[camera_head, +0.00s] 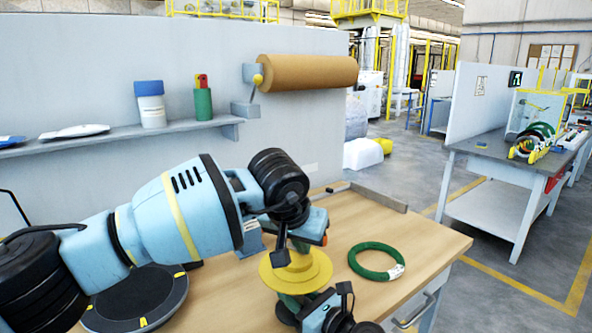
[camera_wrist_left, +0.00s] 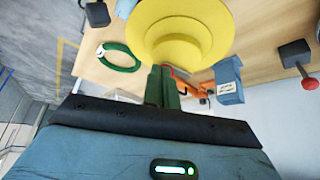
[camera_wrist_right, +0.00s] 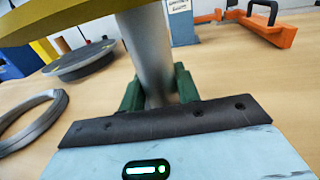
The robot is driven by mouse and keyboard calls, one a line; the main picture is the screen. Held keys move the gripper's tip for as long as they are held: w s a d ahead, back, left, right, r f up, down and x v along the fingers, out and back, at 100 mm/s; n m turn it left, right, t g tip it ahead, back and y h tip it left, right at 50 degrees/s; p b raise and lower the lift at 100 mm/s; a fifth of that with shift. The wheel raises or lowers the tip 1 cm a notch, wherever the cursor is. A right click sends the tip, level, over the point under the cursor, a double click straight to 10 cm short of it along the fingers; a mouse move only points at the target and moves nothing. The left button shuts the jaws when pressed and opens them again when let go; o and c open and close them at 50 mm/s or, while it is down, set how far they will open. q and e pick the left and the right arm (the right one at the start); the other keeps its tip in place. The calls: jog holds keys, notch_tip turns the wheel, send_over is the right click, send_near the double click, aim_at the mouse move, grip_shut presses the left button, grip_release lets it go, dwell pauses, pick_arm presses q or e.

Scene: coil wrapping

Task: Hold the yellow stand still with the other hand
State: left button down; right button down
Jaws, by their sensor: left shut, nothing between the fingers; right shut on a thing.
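The yellow stand (camera_head: 312,268) is upright on the wooden bench, with stepped round discs on a grey post. My right gripper (camera_wrist_right: 155,92) is shut on the grey post (camera_wrist_right: 148,45), below the yellow disc (camera_wrist_right: 60,22). In the head view my right gripper is low at the bottom edge, under the stand's disc. My left gripper (camera_wrist_left: 164,82) is shut and empty. Its green fingers point at the yellow stand (camera_wrist_left: 185,35) in the left wrist view; whether they touch it I cannot tell. In the head view its wrist is above the stand and hides part of it.
A green coil (camera_head: 354,262) with a white tag lies right of the stand. A black turntable (camera_head: 150,300) is at the left, under my left arm. A grey coil (camera_wrist_right: 35,118), a blue labelled box (camera_wrist_left: 229,82) and an orange tool (camera_wrist_right: 262,32) lie nearby. A brown roll (camera_head: 310,73) hangs behind.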

pick_arm(q)
jog(key=shift+s, duration=0.15)
jog(key=shift+r, duration=0.1)
notch_tip(320, 180, up, 6)
jog(key=shift+f, duration=0.1)
dwell(0.4)
jog(key=shift+w+a+f, duration=0.2)
jog(key=shift+a+f, duration=0.15)
jog(key=shift+f, duration=0.65)
jog(key=shift+w+a+f, duration=0.2)
jog(key=shift+a+f, duration=0.2)
jog(key=shift+f, duration=0.6)
jog(key=shift+w+a+f, duration=0.2)
jog(key=shift+a+f, duration=0.15)
jog(key=shift+f, duration=0.65)
jog(key=shift+w+d, duration=0.2)
jog(key=shift+d, duration=0.05)
